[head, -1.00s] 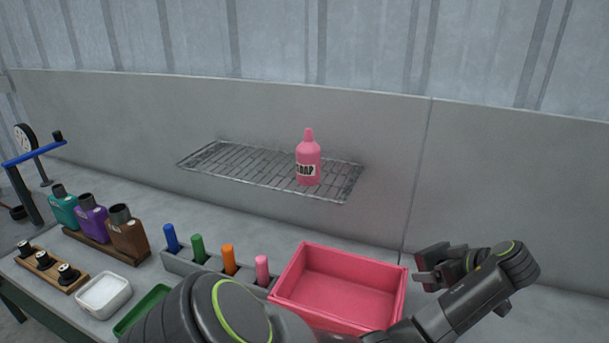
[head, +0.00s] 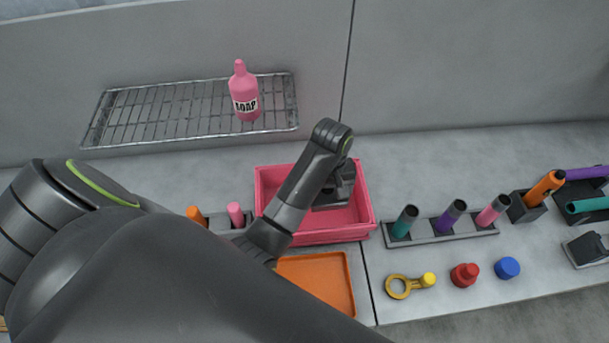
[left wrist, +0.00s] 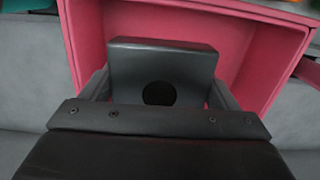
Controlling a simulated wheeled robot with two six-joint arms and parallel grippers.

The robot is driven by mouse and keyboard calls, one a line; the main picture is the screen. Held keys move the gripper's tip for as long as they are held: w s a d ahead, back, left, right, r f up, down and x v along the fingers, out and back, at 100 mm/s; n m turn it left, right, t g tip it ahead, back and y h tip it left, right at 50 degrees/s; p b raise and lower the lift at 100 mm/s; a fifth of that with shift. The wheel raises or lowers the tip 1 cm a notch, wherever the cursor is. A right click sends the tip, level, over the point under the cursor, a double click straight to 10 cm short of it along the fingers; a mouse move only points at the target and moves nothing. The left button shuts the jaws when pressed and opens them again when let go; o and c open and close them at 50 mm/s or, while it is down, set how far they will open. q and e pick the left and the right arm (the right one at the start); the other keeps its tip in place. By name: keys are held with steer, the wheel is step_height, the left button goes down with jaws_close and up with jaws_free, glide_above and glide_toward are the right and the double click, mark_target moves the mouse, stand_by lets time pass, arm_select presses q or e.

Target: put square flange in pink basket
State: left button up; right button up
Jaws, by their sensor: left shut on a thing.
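The pink basket (head: 266,180) stands on the bench near the middle of the head view, and its walls (left wrist: 275,20) surround the scene in the left wrist view. My left gripper (head: 336,190) is over the basket's opening, pointing down. It is shut on the square flange (left wrist: 160,58), a grey plate with a dark round hole, seen in the left wrist view between the fingers. The flange is mostly hidden by the gripper in the head view. I cannot tell whether it touches the basket floor. My right gripper is not in view.
A wire shelf (head: 170,115) with a pink soap bottle (head: 245,92) is on the wall. An orange tray (head: 322,280) lies in front of the basket. A grey rack (head: 440,232) with coloured cylinders stands right of it. A yellow ring piece (head: 400,287) and red and blue knobs are nearer.

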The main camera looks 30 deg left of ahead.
mark_target(324, 223)
arm_select(q)
steer(key=shift+s+d+r, duration=0.1)
steer(key=shift+s, duration=0.15)
steer(key=f, duration=0.1)
steer(key=f+b, duration=0.1)
steer(key=shift+s+f, duration=0.25)
steer(key=shift+f, duration=0.15)
step_height(324, 223, down, 3)
steer(key=shift+w+p, duration=0.1)
steer(key=shift+p, duration=0.25)
step_height(324, 223, down, 3)
steer(key=shift+f+p, duration=0.2)
steer(key=shift+p, duration=0.15)
steer(key=shift+f, duration=0.3)
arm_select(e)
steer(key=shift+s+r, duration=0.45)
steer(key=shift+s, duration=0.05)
arm_select(q)
steer(key=shift+f, duration=0.15)
steer(key=shift+f, duration=0.4)
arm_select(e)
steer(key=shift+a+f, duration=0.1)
